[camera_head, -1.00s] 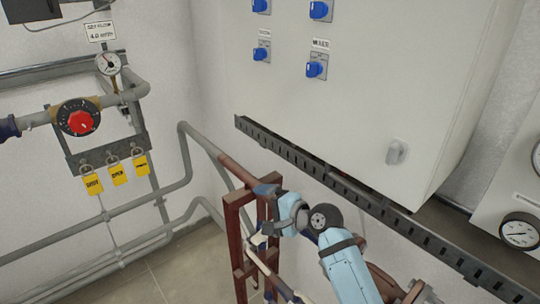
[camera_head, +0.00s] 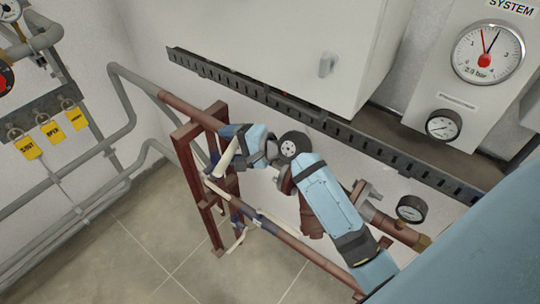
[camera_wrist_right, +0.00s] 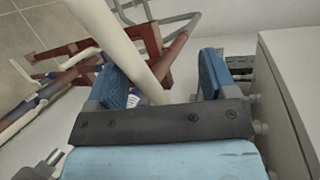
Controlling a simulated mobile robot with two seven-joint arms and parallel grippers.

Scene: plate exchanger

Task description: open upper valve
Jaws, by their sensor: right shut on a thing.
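The upper valve's cream lever handle (camera_head: 227,157) shows beside my right gripper, at the upper brown pipe (camera_head: 186,108) by the red-brown frame. My right gripper (camera_head: 229,143), on the light blue arm, is shut on this handle. In the right wrist view the handle (camera_wrist_right: 127,47) runs as a long cream bar between the blue fingers (camera_wrist_right: 163,85), nearest the left one. The valve body is mostly hidden by the gripper. My left gripper is not in view.
The red-brown frame (camera_head: 187,150) stands at the pipes. A lower brown pipe (camera_head: 300,249) runs below, with another cream lever (camera_head: 238,240). A white cabinet (camera_head: 290,45) and dark slotted rail (camera_head: 350,136) are above. Gauges (camera_head: 488,53) are at right. Tiled floor is clear at lower left.

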